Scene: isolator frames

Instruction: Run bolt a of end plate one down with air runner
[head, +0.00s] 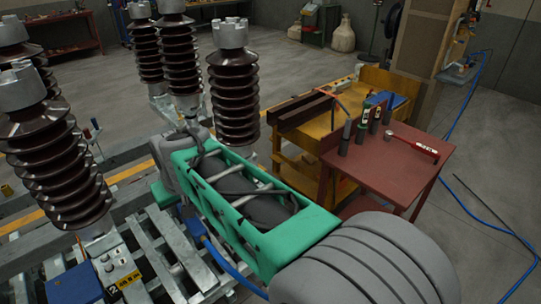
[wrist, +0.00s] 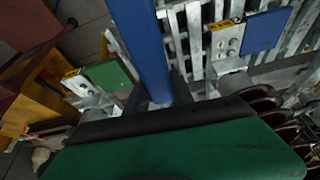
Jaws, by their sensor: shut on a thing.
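My gripper (wrist: 160,92) is shut on the blue air runner (wrist: 148,45), which runs up through the middle of the wrist view. In the head view the runner (head: 190,226) shows partly beside my green arm casing, which hides my fingers. A silver end plate (wrist: 226,38) with small bolt heads and a yellow label lies right of the runner in the wrist view. In the head view an end plate (head: 118,268) labelled 2 is at lower left. Another yellow label (wrist: 76,82) is beside a green panel (wrist: 112,74); its number is unreadable. The runner's tip and bolt a cannot be made out.
Ribbed brown insulators (head: 52,160) stand on the galvanised frame (head: 160,250), close to my arm. A blue hose (head: 232,272) trails below my arm.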

